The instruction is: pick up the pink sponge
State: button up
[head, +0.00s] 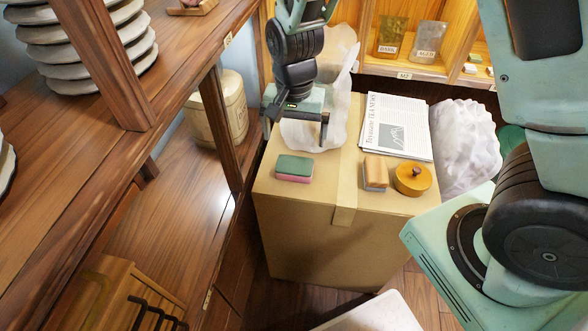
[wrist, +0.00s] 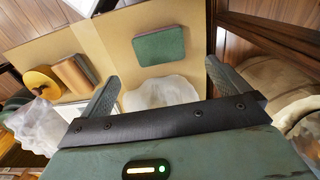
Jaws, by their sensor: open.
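The pink sponge (head: 294,178) lies flat on top of a cardboard box, near its left front corner. Its upper layer is dark green and its lower layer is pink.
The cardboard box (head: 320,230) also bears a wood-backed block (head: 376,172), a round wooden lidded pot (head: 412,179) and a newspaper (head: 396,125). Crumpled translucent plastic (head: 345,60) stands behind my gripper. A wooden shelf post (head: 219,130) rises left of the box.

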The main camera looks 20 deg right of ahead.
aim_at(295, 164)
notch_tip(295, 164, down, 11)
jog(key=shift+r+b, duration=0.15)
jog(key=shift+b, duration=0.55)
jog(key=c, duration=1)
jog(key=shift+o, duration=0.2)
jog(key=shift+r, duration=0.1)
notch_tip(295, 164, up, 10)
jog(key=shift+f+p, duration=0.1)
jog(key=shift+p, duration=0.75)
